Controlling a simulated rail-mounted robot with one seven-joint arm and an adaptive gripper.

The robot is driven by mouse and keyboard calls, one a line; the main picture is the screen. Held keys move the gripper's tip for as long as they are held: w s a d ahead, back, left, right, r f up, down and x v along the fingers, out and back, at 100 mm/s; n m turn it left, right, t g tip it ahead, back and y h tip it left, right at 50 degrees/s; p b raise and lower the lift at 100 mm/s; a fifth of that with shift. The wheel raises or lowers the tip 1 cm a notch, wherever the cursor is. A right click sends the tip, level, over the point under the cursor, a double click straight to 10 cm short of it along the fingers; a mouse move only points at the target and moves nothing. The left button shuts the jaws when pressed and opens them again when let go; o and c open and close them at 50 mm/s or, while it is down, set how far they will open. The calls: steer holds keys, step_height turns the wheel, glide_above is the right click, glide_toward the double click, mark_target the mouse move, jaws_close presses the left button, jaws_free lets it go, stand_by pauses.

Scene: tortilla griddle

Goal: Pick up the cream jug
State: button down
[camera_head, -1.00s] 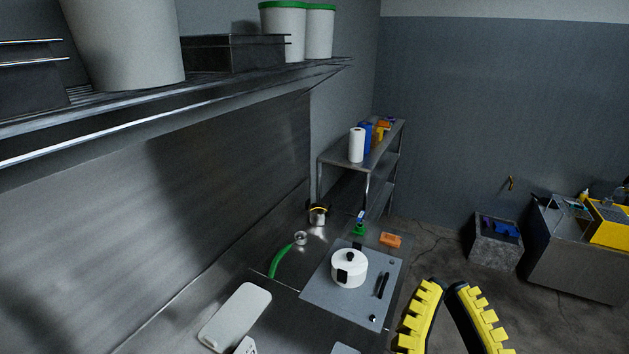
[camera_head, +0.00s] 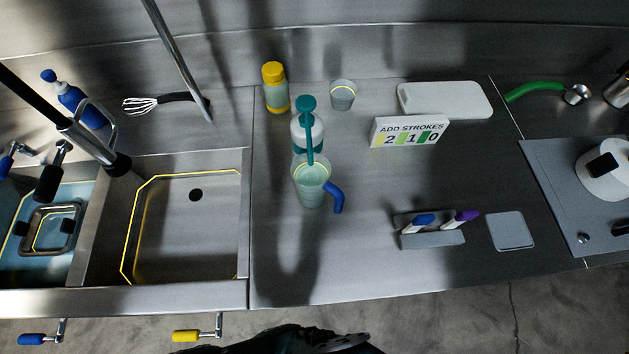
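A pale green jug (camera_head: 309,186) with a blue handle stands on the steel counter right of the sink. It is upright, and its handle points to the lower right. A white bottle with a teal pump top (camera_head: 306,128) stands just behind it and partly overlaps its rim. A small metal vessel (camera_head: 618,92) is cut off at the right edge. I cannot tell for certain which of the two vessels is the cream jug. My gripper's fingers are not in view; only a dark part of my own body shows at the bottom edge.
The sink (camera_head: 190,230) and tap are at left. A yellow-capped bottle (camera_head: 275,88) and a clear cup (camera_head: 342,95) stand behind the jug. A score sign (camera_head: 409,132), a pen holder (camera_head: 432,239) and a griddle plate (camera_head: 560,190) lie to the right. The counter front is clear.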

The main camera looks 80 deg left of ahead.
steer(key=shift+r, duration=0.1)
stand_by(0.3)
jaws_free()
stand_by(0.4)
